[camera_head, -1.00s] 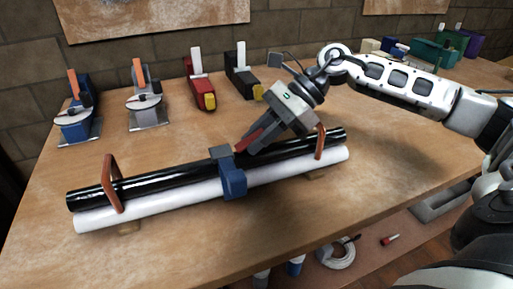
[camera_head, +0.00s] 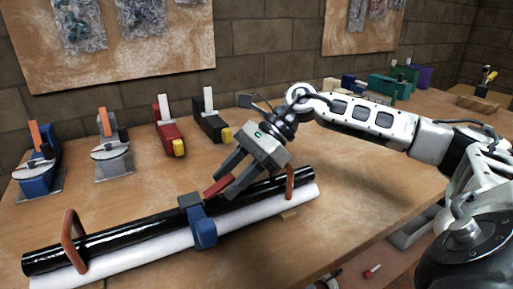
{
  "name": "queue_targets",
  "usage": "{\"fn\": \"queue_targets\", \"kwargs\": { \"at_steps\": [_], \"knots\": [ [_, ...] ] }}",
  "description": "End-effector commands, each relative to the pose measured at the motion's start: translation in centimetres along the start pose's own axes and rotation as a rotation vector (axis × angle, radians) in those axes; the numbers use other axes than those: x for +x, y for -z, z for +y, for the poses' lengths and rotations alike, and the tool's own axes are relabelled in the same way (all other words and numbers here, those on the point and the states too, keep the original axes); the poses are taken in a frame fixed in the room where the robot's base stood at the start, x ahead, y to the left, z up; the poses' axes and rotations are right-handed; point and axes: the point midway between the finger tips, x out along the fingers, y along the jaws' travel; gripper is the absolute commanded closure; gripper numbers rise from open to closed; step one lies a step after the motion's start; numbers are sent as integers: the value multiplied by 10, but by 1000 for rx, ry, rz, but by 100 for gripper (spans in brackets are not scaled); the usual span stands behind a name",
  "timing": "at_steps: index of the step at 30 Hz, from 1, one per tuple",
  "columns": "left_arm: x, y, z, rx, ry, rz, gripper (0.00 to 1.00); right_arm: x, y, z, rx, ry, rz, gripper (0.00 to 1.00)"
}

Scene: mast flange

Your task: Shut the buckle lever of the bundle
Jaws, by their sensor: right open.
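The bundle is a glossy black tube (camera_head: 120,239) lying along a white tube (camera_head: 130,258) on the bench. A blue buckle (camera_head: 203,228) wraps its middle, with a dark block (camera_head: 190,201) on top. The dark red buckle lever (camera_head: 217,187) sticks up at a slant to the right from the buckle. My right gripper (camera_head: 225,184) is open, its two grey fingers spread by the lever's upper end. Whether they touch the lever I cannot tell. My left gripper is not in view.
Copper-coloured brackets (camera_head: 69,240) stand at both ends of the bundle. Toggle clamps (camera_head: 110,152) and red and black tools (camera_head: 168,130) stand along the back of the wooden bench (camera_head: 380,180).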

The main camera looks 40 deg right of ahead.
Motion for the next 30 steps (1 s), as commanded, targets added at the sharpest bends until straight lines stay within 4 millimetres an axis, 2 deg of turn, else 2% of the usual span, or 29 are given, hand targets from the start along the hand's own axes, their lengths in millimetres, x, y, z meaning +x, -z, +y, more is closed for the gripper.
{"fn": "queue_targets", "kwargs": {
  "at_steps": [12,18,24,30],
  "knots": [
    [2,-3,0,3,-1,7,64,-97,0,0,0,6,0,58],
    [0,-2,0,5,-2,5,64,-132,-1,-1,0,5,-2,58],
    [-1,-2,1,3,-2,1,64,-146,-1,0,-1,2,-2,58],
    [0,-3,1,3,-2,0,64,-147,0,0,-1,2,-2,58]
  ]
}}
